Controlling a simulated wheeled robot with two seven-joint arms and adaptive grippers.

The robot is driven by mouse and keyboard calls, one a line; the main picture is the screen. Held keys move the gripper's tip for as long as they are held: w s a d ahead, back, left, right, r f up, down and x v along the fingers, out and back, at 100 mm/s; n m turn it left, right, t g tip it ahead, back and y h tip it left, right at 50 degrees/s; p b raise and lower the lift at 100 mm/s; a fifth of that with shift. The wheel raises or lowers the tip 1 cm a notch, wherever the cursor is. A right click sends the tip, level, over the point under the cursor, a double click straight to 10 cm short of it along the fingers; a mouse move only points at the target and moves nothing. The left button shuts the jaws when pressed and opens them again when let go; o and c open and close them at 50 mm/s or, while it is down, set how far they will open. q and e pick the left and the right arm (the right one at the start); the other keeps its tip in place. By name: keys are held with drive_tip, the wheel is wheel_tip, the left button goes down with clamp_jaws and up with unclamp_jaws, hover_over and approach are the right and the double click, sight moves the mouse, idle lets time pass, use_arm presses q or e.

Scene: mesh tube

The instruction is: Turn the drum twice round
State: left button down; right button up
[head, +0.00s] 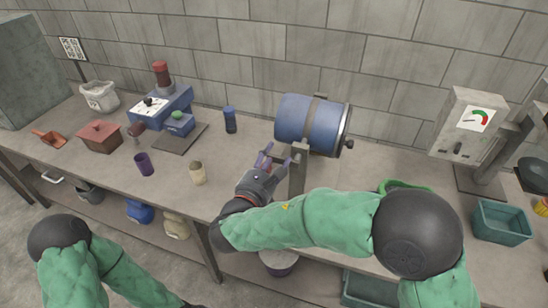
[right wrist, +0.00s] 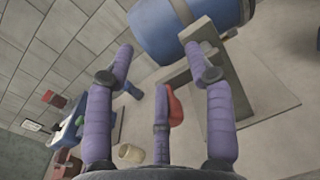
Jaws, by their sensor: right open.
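The drum (head: 310,122) is a blue cylinder with a grey band, lying on its side on a grey stand (head: 297,172) at the back middle of the bench. It also shows at the top of the right wrist view (right wrist: 165,32). My right gripper (head: 272,157) is open, with purple fingers, just left of the stand and below the drum's left end. In the right wrist view, a red rounded piece (right wrist: 174,106) shows between the spread fingers; I cannot tell whether they touch it.
A blue machine (head: 165,106), a dark blue canister (head: 230,120), a purple cup (head: 144,164) and a beige jar (head: 198,173) stand left of the drum. A gauge box (head: 466,125) and a teal bin (head: 501,222) are at right. A block wall is close behind.

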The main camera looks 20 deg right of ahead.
drive_tip(key=v, duration=1.1)
drive_tip(key=shift+s, duration=0.15)
drive_tip(key=shift+a, duration=0.15)
